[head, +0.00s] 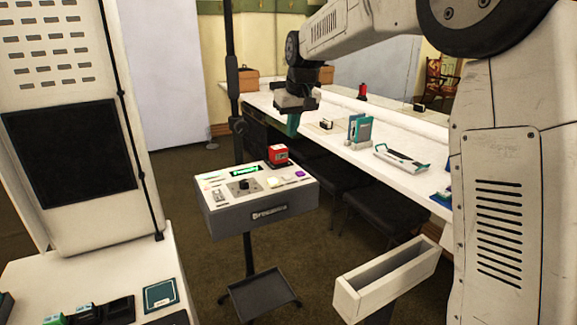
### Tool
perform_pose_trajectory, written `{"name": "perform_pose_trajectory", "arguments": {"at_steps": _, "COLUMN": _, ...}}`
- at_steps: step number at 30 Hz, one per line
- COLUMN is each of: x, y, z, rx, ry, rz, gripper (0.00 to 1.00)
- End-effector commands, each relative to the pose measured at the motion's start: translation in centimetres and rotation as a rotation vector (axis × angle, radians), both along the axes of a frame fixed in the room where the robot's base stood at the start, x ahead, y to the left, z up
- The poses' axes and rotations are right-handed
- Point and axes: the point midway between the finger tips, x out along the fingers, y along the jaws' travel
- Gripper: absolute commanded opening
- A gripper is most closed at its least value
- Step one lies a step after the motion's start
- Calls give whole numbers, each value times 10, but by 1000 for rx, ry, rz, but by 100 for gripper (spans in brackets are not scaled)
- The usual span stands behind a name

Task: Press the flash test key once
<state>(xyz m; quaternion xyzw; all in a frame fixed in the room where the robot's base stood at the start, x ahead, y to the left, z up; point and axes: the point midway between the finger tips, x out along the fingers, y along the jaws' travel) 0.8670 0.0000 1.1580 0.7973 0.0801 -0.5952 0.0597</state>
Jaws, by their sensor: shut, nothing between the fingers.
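A grey control box (265,214) with a pale top panel stands on a thin black stand. The panel carries a lit green display (245,170), a black knob (243,186), a pale yellow key (273,182) and a purple key (300,174). The labels are too small to read, so I cannot tell which one is the flash test key. A red block-shaped item (277,155) sits at the panel's back edge. My gripper (293,127) is shut and empty, pointing down. In the picture it is above and right of the box, apart from the panel.
A long white counter (345,150) runs behind the box, with a teal item (359,130) and a white-and-teal tool (400,161) on it. Dark chairs (388,220) stand beneath. An open cream bin (388,276) is at lower right. Carpet is clear left of the box.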

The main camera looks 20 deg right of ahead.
Motion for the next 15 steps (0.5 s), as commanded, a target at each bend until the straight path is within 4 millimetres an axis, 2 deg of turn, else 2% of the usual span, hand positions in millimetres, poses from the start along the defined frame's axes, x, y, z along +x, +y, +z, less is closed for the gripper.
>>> {"name": "perform_pose_trajectory", "arguments": {"at_steps": 5, "x": 2, "y": 1, "z": -11, "rx": -1, "ry": 3, "rz": 0, "gripper": 0}}
{"name": "perform_pose_trajectory", "arguments": {"at_steps": 15, "x": 20, "y": 2, "z": -76, "rx": 0, "ry": 5, "rz": -2, "gripper": 0}}
